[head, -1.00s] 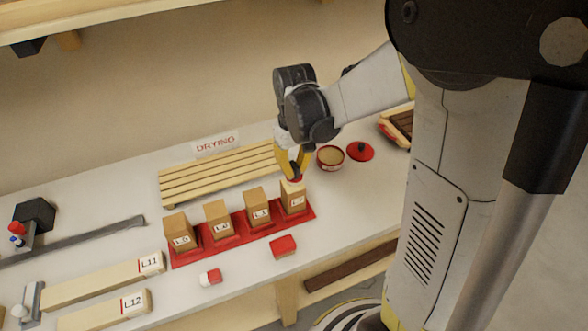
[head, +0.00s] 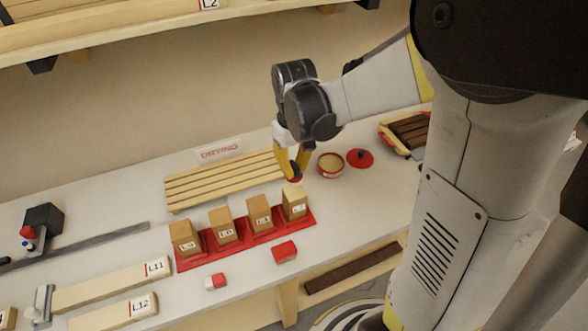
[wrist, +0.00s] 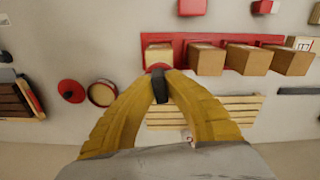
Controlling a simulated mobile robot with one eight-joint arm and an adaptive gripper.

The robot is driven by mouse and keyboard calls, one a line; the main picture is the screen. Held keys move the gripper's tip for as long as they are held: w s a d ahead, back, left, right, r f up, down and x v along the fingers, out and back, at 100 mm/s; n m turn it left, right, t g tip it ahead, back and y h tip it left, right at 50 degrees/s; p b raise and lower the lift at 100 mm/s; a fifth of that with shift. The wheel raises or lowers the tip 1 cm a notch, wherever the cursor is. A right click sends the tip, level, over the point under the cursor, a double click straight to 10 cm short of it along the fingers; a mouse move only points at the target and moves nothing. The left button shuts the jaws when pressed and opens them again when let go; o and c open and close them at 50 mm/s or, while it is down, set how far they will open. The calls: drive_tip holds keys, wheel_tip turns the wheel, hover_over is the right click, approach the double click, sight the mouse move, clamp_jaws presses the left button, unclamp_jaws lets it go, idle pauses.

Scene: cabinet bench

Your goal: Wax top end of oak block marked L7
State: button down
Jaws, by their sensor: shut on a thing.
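The oak block (head: 295,204) at the right end of the red rack (head: 309,216) stands upright; its label looks like L7 but is small. Its top end looks paler than the others, also in the wrist view (wrist: 158,53). My gripper (head: 296,174) is shut on a small dark-handled applicator (wrist: 159,86) with a red round base. The applicator is at the block's top, slightly behind it in the head view; I cannot tell whether it touches. An open red tin (head: 331,164) of tan wax stands to the right, its red lid (head: 360,158) beside it.
Several other oak blocks (head: 223,226) stand in the rack. A slatted drying rack (head: 220,181) lies behind, with a DRYING sign (head: 221,150). A red block (head: 285,251) and a red-and-white piece (head: 216,282) lie in front. Labelled boards (head: 110,285) are at left.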

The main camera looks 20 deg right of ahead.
drive_tip(key=shift+r, duration=0.5)
drive_tip(key=shift+r+p, duration=1.3)
drive_tip(key=shift+r, duration=0.25)
